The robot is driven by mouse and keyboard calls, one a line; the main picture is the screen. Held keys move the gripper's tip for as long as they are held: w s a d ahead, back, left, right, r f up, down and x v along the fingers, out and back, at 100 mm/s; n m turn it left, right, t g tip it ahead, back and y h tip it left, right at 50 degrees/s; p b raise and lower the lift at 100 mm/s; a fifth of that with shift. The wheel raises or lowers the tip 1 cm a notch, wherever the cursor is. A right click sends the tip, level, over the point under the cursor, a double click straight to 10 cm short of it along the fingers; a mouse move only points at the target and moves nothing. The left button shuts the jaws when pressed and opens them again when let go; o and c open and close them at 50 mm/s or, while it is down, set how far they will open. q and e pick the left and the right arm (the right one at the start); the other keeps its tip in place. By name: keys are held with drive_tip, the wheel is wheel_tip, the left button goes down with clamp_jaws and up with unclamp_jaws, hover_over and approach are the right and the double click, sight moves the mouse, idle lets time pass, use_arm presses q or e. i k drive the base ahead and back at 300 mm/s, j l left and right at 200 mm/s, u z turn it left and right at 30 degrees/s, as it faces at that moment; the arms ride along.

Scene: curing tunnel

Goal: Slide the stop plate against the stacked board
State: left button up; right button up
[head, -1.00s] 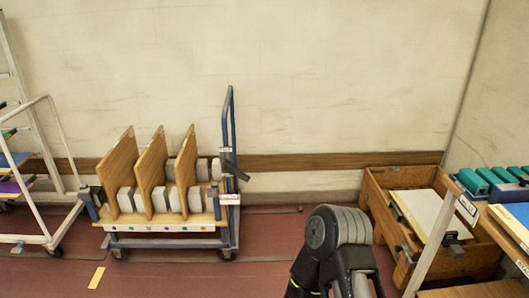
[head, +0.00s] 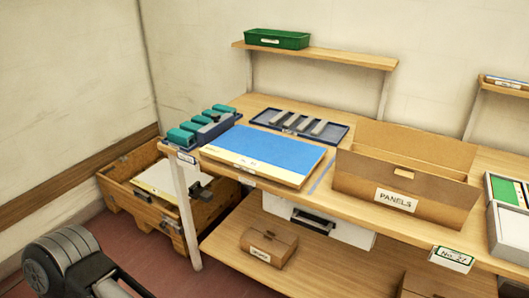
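The cart with upright wooden boards is out of view now, and I cannot identify a stop plate for certain. In the head view a wooden crate (head: 112,190) stands on the floor at left, holding a pale flat board (head: 168,181) with a dark bracket-like part (head: 201,191) at its right. Part of my arm shows at the lower left. Neither of my grippers is in view.
A wooden workbench (head: 320,195) carries a blue-topped panel (head: 265,148), a dark tray (head: 270,117), teal-topped blocks (head: 181,136) and a cardboard box marked PANELS (head: 350,180). A small box (head: 268,247) sits on its lower shelf. A green bin (head: 277,38) stands on a wall shelf. Red floor is clear before the crate.

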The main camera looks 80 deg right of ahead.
sight(207, 134)
drive_tip(key=z, duration=0.9)
drive_tip(key=i+l+z, duration=0.15)
drive_tip(key=z, duration=0.2)
drive_tip(key=i+l, duration=0.25)
drive_tip(key=i, duration=0.15)
drive_tip(key=i+l, duration=0.2)
drive_tip(key=i, duration=0.25)
